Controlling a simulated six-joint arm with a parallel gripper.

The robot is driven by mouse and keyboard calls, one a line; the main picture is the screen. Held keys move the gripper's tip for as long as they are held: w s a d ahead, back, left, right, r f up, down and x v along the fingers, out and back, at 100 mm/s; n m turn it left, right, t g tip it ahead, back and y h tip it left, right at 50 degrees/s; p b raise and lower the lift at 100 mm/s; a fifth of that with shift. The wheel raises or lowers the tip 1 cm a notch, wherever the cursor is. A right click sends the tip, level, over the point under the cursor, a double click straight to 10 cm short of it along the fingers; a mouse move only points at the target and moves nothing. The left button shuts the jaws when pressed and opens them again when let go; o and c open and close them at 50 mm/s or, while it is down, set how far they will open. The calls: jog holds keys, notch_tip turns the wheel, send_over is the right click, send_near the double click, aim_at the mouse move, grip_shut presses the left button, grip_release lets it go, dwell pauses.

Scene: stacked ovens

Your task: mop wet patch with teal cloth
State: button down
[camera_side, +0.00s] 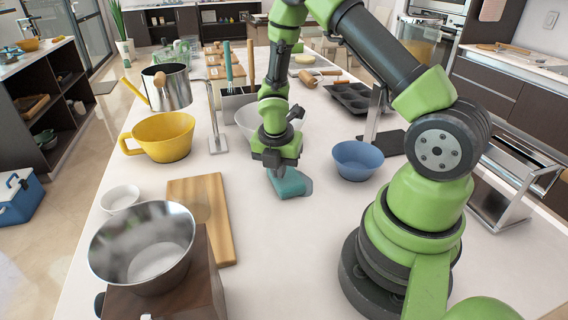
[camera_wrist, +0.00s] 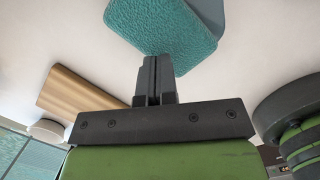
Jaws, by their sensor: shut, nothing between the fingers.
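The teal cloth (camera_side: 290,185) lies on the white counter near its middle, a thick folded-looking piece. In the wrist view the teal cloth (camera_wrist: 160,25) has a rough teal face and smoother grey-blue sides, and it runs out of the top of the picture. My gripper (camera_side: 273,168) is low over the cloth, pointing down. In the wrist view my gripper (camera_wrist: 157,62) has its fingers together, with the tips at the near edge of the cloth and nothing between them. Whether the tips touch the cloth is unclear.
A wooden board (camera_side: 215,190) lies to the left, with a metal bowl (camera_side: 145,245) in front. A yellow jug (camera_side: 165,138) stands behind it. A blue bowl (camera_side: 358,160) is close on the cloth's right, a pale bowl (camera_side: 246,118) behind. Counter in front of the cloth is clear.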

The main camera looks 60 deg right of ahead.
jog(key=d, duration=0.3)
jog(key=shift+w+d+f, duration=0.1)
jog(key=shift+w+d, duration=0.3)
jog(key=shift+f, duration=0.75)
jog(key=shift+w, duration=0.1)
jog(key=shift+a, duration=0.1)
